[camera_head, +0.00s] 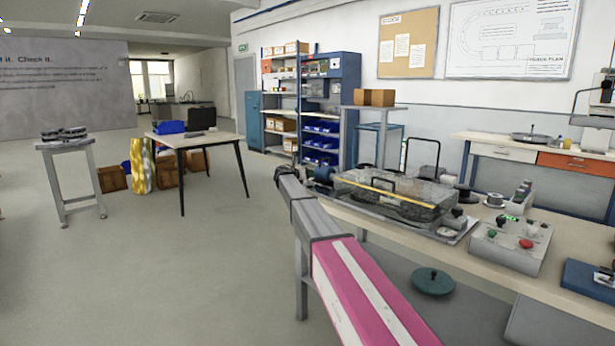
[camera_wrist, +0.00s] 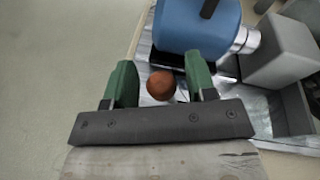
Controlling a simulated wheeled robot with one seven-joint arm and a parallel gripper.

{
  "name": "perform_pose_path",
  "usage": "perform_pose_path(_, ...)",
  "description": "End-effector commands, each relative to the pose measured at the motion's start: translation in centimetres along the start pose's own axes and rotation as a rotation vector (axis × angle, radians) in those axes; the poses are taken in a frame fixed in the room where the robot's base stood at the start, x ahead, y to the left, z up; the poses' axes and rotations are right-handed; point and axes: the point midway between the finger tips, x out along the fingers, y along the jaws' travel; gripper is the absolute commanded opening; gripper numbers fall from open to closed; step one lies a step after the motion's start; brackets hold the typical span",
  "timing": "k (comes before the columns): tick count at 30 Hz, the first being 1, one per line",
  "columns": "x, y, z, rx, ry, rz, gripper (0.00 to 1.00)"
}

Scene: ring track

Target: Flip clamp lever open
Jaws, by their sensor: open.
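A reddish-brown ball knob (camera_wrist: 161,85), which looks like the end of the clamp lever, shows in the wrist view. My gripper (camera_wrist: 162,65) is open, with one green finger on each side of the knob. Gaps show between the knob and both fingers, and the fingers do not appear to touch it. The rest of the lever and the clamp body cannot be made out. In the head view my gripper (camera_head: 284,172) is small and dark at the far end of my arm, at the bench's left end. The knob cannot be made out there.
A blue cylindrical motor (camera_wrist: 197,25) with a silver shaft sits just beyond the knob. A grey block (camera_wrist: 280,52) stands to its right. On the bench (camera_head: 472,236) are a clear-covered track unit (camera_head: 395,193) and a button box (camera_head: 510,244). Open floor lies left.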

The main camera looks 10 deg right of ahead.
Motion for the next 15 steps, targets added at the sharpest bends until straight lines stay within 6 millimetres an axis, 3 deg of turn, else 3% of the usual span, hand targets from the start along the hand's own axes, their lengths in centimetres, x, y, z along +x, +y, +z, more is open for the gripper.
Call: perform_pose_path(15, -8.8, -0.1, 0.0, 0.000, -0.001, 0.001, 0.51)
